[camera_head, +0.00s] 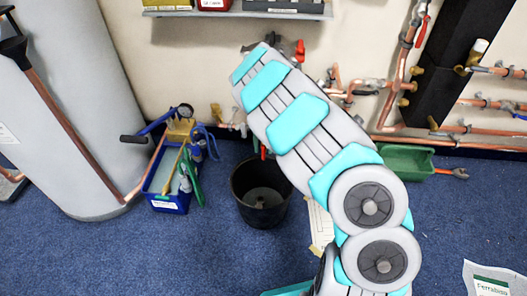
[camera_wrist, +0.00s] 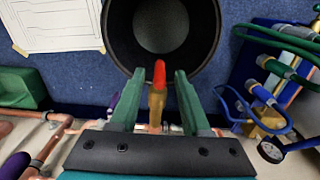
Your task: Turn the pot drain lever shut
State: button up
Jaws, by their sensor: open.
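The black pot (camera_head: 245,205) stands on the blue floor near the wall. It also fills the top middle of the wrist view (camera_wrist: 118,40). A red-tipped lever with a brass-coloured lower part (camera_wrist: 158,85) shows in the wrist view, in front of the pot's rim. A small red part (camera_head: 264,153) shows above the pot in the head view. My gripper (camera_wrist: 159,73) is open, its two green fingers on either side of the lever, with a visible gap on each side.
A blue tray of tools and hoses (camera_head: 170,203) stands left of the pot, beside a large grey cylinder (camera_head: 70,100). A green bin (camera_head: 405,160) is at right. Copper pipes (camera_head: 480,130) run along the wall. A paper sheet (camera_head: 318,222) lies right of the pot.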

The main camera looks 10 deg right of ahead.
jog(key=shift+f, duration=1.35)
jog(key=shift+c, duration=0.3)
grip_shut()
